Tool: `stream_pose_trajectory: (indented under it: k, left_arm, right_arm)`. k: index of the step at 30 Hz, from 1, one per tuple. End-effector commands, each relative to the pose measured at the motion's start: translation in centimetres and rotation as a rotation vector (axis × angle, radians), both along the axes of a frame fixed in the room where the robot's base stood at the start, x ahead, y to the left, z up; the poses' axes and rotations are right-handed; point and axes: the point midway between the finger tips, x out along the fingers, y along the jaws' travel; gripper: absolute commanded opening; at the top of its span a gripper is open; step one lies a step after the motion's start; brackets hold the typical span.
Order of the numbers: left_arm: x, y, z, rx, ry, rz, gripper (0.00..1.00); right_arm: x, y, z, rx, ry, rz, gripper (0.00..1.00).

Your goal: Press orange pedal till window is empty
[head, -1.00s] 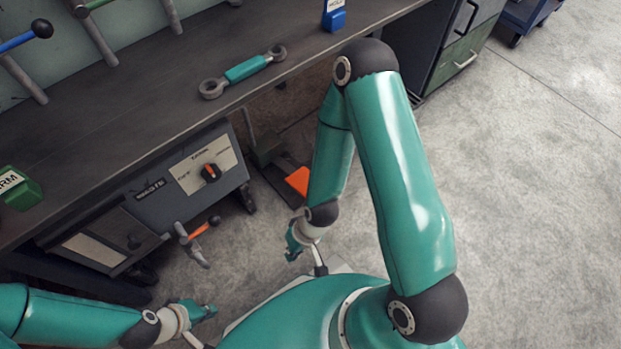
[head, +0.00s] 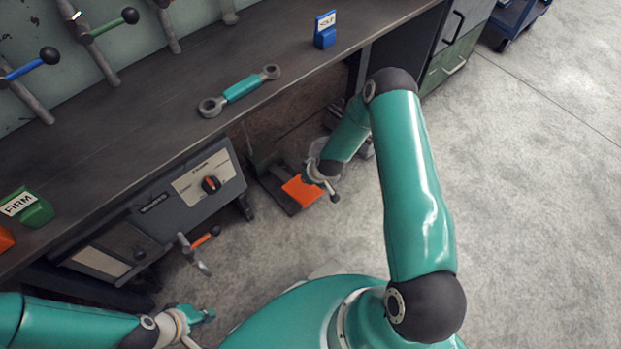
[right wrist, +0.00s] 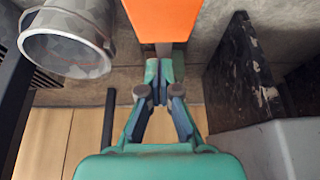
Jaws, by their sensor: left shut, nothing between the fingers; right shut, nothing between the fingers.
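The orange pedal (head: 300,191) sits on a dark base on the floor under the workbench. In the right wrist view the pedal (right wrist: 163,18) is a flat orange plate just beyond my fingertips. My right gripper (right wrist: 165,72) is shut and empty, with its tips close to the pedal's lower edge; I cannot tell if they touch. My left gripper (head: 207,314) is shut and empty at the lower left, away from the pedal. A pale rectangular panel (head: 98,262) shows on the grey machine; its contents are unclear.
The grey machine (head: 150,215) has an orange-marked knob (head: 211,184) and a small lever (head: 195,255). Floor to the right is free.

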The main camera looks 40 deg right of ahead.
Motion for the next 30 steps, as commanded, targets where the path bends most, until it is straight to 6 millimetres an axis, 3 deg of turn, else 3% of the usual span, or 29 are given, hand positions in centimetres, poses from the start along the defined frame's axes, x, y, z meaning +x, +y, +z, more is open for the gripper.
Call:
stream_pose_trajectory:
  k: [1,4,9,26,30]
  left_arm:
    - [0.0,0.0,-0.9,0.0,0.0,0.0,0.0]
    - [0.0,0.0,-1.7,0.0,0.0,0.0,0.0]
    - [0.0,0.0,-2.6,0.0,0.0,0.0,0.0]
    - [0.0,0.0,-3.0,0.0,0.0,0.0,0.0]
    - [0.0,0.0,-4.0,0.0,0.0,0.0,0.0]
  right_arm:
    - [0.5,0.1,-1.5,0.0,0.0,0.001,0.0]
    - [1.3,0.2,-3.2,0.0,0.0,0.001,0.0]
    - [0.4,0.1,-5.5,0.002,0.002,0.0,0.0]
    - [-0.2,0.0,-6.6,0.001,0.001,0.0,0.0]
    - [-0.7,0.0,-8.0,0.002,0.003,-0.001,0.0]
